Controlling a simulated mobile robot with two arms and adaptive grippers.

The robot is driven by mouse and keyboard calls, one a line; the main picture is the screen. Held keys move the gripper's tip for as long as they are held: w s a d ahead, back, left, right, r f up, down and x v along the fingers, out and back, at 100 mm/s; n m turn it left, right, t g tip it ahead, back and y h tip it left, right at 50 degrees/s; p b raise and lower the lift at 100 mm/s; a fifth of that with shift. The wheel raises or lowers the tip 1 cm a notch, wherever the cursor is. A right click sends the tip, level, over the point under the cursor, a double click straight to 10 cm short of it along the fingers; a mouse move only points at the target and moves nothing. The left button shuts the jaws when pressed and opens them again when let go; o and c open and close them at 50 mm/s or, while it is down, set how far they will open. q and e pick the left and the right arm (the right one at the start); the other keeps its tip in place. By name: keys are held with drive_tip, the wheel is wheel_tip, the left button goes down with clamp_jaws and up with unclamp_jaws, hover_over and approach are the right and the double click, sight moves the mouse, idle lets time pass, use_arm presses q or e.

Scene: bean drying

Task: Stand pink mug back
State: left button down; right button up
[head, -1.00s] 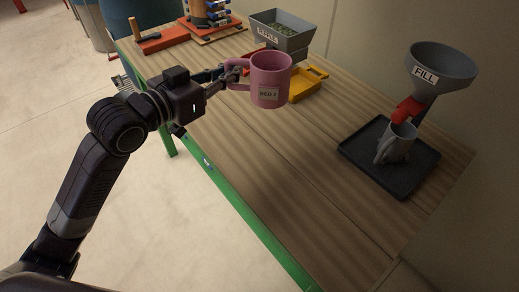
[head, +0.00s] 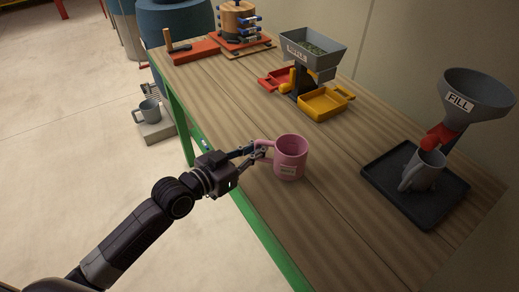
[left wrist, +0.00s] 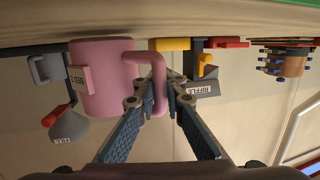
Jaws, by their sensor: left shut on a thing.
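The pink mug (head: 290,157) is upright at the near side of the wooden table (head: 330,225), with a white label on its side. I cannot tell whether its base touches the wood. My left gripper (head: 262,151) comes from the left and is shut on the mug's handle. In the left wrist view, which is upside down, the pink mug (left wrist: 98,85) hangs beside the fingers, and its handle passes between the fingertips (left wrist: 160,92). My right gripper is not in view.
A grey mug (head: 423,170) stands on a black tray (head: 388,188) under the FILL funnel (head: 476,100) at right. The RIFFLE hopper (head: 313,48) stands behind, with a yellow tray (head: 322,104) and a red tray (head: 272,79). Bare wood surrounds the pink mug. Another grey mug (head: 149,111) stands off the table.

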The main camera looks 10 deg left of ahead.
use_arm(q)
drive_tip(key=shift+f, duration=0.3)
drive_tip(key=c, duration=2)
unclamp_jaws()
drive_tip(key=shift+b+v, duration=0.6)
drive_tip(key=shift+v, duration=5.4)
drive_tip(key=shift+a, duration=0.1)
